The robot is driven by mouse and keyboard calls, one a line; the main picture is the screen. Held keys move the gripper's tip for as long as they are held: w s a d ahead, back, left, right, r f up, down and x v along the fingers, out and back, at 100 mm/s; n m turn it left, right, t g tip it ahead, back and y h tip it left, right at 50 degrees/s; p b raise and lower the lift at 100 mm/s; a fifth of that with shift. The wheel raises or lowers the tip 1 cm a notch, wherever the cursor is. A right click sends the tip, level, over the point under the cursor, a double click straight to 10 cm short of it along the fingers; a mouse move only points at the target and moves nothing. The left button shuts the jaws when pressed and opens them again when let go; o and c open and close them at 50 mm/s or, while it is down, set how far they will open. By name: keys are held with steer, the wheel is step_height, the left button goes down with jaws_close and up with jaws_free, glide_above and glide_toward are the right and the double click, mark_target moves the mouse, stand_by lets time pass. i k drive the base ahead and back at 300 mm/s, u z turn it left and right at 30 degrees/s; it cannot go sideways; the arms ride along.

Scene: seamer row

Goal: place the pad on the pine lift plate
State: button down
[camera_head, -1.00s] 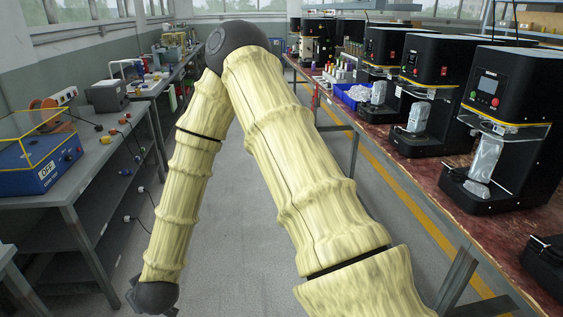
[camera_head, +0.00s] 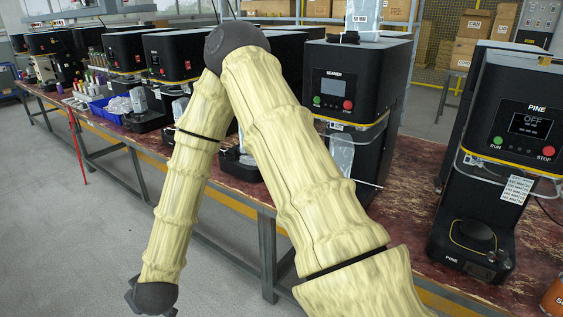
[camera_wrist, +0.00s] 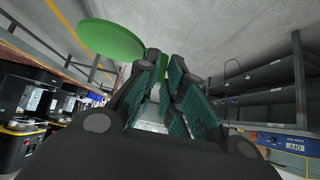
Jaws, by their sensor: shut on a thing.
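The black seamer marked PINE (camera_head: 520,130) stands on the bench at the right of the head view, with OFF on its screen. Its lift plate (camera_head: 473,236) is a low dark round plate with a yellow edge, and nothing shows on it. In the wrist view the pad (camera_wrist: 108,40) is a flat green disc beyond my fingertips. My gripper (camera_wrist: 160,66) is shut on the pad near its edge, and the fingers hide the contact. The pad is in the air, well away from the plate.
Another seamer (camera_head: 352,85) stands left of the PINE one, with more machines along the red-brown bench (camera_head: 405,200). A blue bin (camera_head: 105,108) sits farther left. An orange container (camera_head: 554,298) is at the lower right. The floor (camera_head: 90,240) before the bench is clear.

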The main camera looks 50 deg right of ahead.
mark_target(476, 228)
steer(key=z, duration=0.25)
steer(key=i, duration=0.8)
steer(key=z, duration=2.65)
steer(key=i, duration=0.5)
steer(key=z, duration=0.1)
